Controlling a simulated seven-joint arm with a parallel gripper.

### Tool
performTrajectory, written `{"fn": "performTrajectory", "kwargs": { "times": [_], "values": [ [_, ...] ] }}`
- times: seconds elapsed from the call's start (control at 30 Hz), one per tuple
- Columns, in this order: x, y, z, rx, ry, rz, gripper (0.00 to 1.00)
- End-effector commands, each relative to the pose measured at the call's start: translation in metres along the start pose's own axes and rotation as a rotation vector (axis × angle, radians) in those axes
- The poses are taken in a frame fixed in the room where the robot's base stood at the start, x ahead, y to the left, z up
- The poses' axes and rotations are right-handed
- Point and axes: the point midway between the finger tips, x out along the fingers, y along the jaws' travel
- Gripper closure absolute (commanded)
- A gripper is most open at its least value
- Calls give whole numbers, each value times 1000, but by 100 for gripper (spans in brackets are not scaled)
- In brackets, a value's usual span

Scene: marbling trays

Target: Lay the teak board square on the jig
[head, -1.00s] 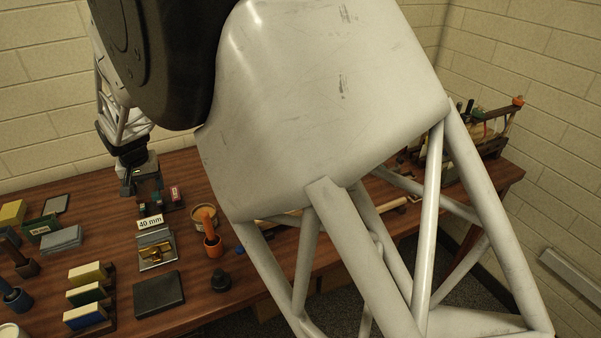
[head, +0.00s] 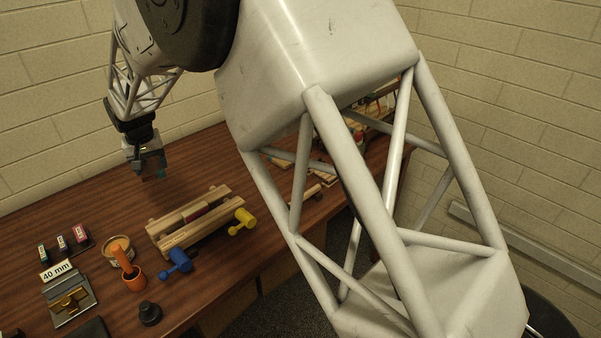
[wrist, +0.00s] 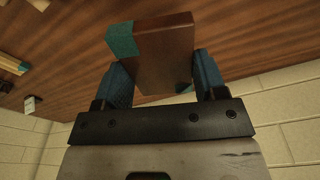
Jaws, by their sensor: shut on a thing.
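My gripper (head: 151,170) hangs over the back of the wooden table, behind the wooden rail frame, in the head view. In the wrist view its blue finger pads (wrist: 163,80) are shut on a dark brown board (wrist: 166,58) with teal corners, one on each side of it. The board sticks out beyond the fingertips. In the head view the board is small and mostly hidden by the gripper. The wooden rail frame (head: 180,237) has pale rails with a dark red strip between them. I cannot tell whether it is the jig.
A blue mallet-shaped piece (head: 178,261) and a yellow one (head: 242,222) lie in front of the frame.

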Motion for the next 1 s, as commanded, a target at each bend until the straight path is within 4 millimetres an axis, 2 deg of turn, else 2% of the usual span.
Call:
{"fn": "performTrajectory", "kwargs": {
  "times": [0.03, 0.1, 0.5, 1.0],
  "values": [
    [-1, 17, -4, 14, 0, 2, 62],
    [-2, 38, -8, 30, 0, 4, 62],
    [-11, 156, -23, 114, 0, 14, 62],
    [-24, 303, -18, 221, 0, 26, 62]
  ]
}}
